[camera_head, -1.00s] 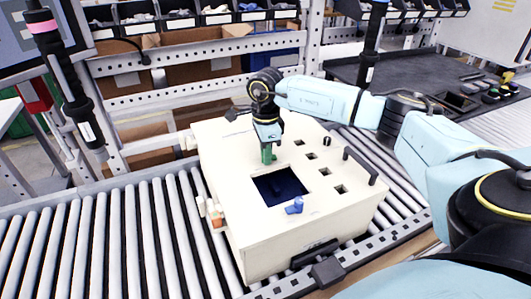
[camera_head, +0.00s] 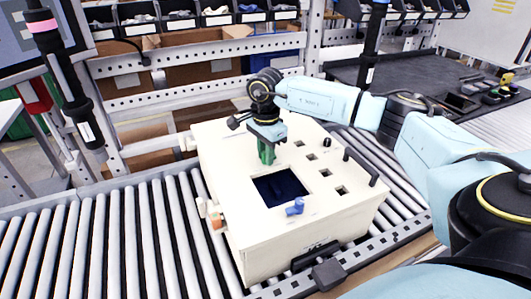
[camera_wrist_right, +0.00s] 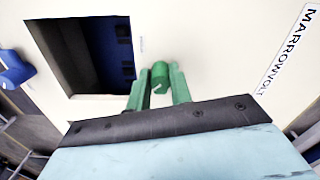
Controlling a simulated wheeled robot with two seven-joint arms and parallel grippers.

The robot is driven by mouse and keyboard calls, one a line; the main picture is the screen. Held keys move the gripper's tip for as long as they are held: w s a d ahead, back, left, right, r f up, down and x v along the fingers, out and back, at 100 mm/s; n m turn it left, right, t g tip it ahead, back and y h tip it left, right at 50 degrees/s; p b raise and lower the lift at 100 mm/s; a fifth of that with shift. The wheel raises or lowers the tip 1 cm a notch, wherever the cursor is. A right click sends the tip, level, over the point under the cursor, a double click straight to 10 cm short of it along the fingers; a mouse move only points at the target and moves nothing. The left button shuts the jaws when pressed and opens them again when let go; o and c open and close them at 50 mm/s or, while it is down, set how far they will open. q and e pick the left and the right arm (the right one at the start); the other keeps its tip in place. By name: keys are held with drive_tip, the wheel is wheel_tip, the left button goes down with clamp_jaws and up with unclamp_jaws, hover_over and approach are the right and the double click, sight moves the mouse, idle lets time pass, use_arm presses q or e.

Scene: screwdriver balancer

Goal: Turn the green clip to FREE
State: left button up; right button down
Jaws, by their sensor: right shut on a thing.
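The green clip (camera_wrist_right: 160,76) stands on the top face of the cream box (camera_head: 240,215), beside the square dark opening (camera_head: 280,187). In the right wrist view it is a short green cylinder with a pale mark, between two green fingers. My right gripper (camera_head: 267,157) points down at the box top and is shut on the clip; its fingers also show in the right wrist view (camera_wrist_right: 159,88). In the head view the fingers mostly hide the clip. I cannot read a FREE label. My left gripper is not in view.
A blue clip (camera_head: 295,207) sits at the opening's near edge. Small square holes and a black handle (camera_head: 361,167) lie on the box's right side. The box rests on a roller conveyor (camera_head: 110,240). A black tool with a pink band (camera_head: 70,90) hangs at left.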

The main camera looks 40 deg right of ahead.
drive_tip(key=shift+d, duration=0.1)
drive_tip(key=c, duration=1.3)
unclamp_jaws()
drive_tip(key=shift+o, duration=0.2)
drive_tip(key=shift+r, duration=0.1)
wheel_tip(320, 180, up, 13)
drive_tip(key=shift+r, duration=0.15)
